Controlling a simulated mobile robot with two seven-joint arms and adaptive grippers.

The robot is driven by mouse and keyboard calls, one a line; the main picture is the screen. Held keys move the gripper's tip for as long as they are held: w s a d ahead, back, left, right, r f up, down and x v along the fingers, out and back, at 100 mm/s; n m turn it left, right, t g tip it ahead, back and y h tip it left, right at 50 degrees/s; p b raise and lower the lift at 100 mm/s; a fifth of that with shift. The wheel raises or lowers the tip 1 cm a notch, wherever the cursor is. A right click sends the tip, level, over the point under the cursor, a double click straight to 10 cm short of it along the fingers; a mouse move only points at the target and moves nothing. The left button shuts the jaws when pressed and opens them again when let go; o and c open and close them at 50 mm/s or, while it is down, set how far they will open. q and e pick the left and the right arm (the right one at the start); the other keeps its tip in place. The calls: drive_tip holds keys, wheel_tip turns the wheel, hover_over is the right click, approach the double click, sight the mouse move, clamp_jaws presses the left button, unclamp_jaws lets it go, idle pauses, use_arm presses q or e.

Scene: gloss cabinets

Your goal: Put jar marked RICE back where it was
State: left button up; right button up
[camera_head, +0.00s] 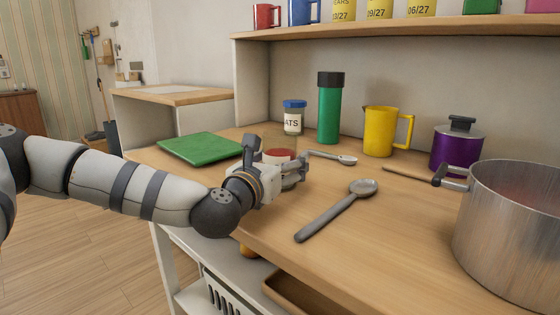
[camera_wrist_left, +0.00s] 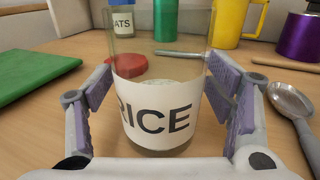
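The glass jar marked RICE (camera_wrist_left: 158,120) stands upright between the fingers of my left gripper (camera_wrist_left: 160,95), its label facing the wrist camera. It has no lid on and holds a pale filling. The pads lie close along both its sides; I cannot tell whether they press on it. In the head view my left gripper (camera_head: 287,178) is at the counter's front part and hides much of the jar. A red lid (camera_wrist_left: 112,66) shows behind the jar, partly through its glass. My right gripper is not in view.
On the counter (camera_head: 390,225) are a green board (camera_head: 200,147), a blue-lidded jar (camera_head: 293,118), a green canister (camera_head: 329,110), a yellow jug (camera_head: 378,132), a purple pot (camera_head: 455,150), a ladle (camera_head: 335,212) and a large steel pot (camera_head: 510,225). A shelf (camera_head: 400,27) with mugs and tins hangs above.

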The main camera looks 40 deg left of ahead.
use_arm(q)
drive_tip(key=shift+r, duration=0.1)
drive_tip(key=shift+s+r, duration=0.15)
drive_tip(key=shift+s, duration=0.05)
drive_tip(key=p+v, duration=0.1)
drive_tip(key=v, duration=0.7)
drive_tip(key=shift+s, duration=0.15)
drive_tip(key=p+v, duration=0.1)
drive_tip(key=p, duration=0.1)
drive_tip(key=p+v, duration=0.1)
drive_tip(key=p, duration=0.2)
drive_tip(key=shift+s+d+r, duration=0.15)
drive_tip(key=shift+s+r, duration=0.15)
drive_tip(key=shift+s, duration=0.05)
drive_tip(key=shift+s+f+p, duration=0.1)
drive_tip(key=shift+s+p, duration=0.1)
drive_tip(key=shift+p, duration=0.25)
drive_tip(key=shift+s+f, duration=0.1)
drive_tip(key=shift+f, duration=0.15)
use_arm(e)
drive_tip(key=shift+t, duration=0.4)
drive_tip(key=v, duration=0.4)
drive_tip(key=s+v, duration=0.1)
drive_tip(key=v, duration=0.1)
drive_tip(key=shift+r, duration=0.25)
